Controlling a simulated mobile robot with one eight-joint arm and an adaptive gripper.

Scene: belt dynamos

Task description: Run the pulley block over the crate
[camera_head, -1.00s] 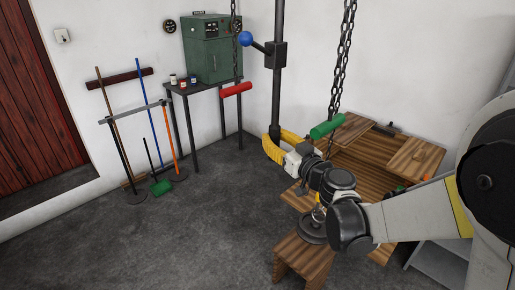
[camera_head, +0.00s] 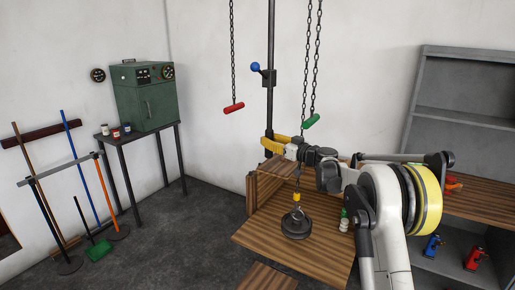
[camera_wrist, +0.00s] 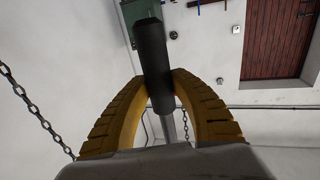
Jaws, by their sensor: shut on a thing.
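My gripper (camera_head: 270,146) has yellow fingers shut on the dark lower end of a vertical black bar (camera_head: 271,90). In the wrist view the fingers (camera_wrist: 160,88) close on both sides of this dark cylinder (camera_wrist: 154,65). The pulley block (camera_head: 296,198), with a yellow part and a wide dark round piece (camera_head: 296,225) below, hangs under my arm. In the picture it lies in front of the wooden crate's boards (camera_head: 265,240). I cannot tell its height, or whether it is fully above the crate. My arm hides part of the crate.
A red handle (camera_head: 234,108) and a green handle (camera_head: 311,121) hang on chains. A wooden stool (camera_head: 270,279) stands at the front. A grey shelf (camera_head: 430,125) is at right.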

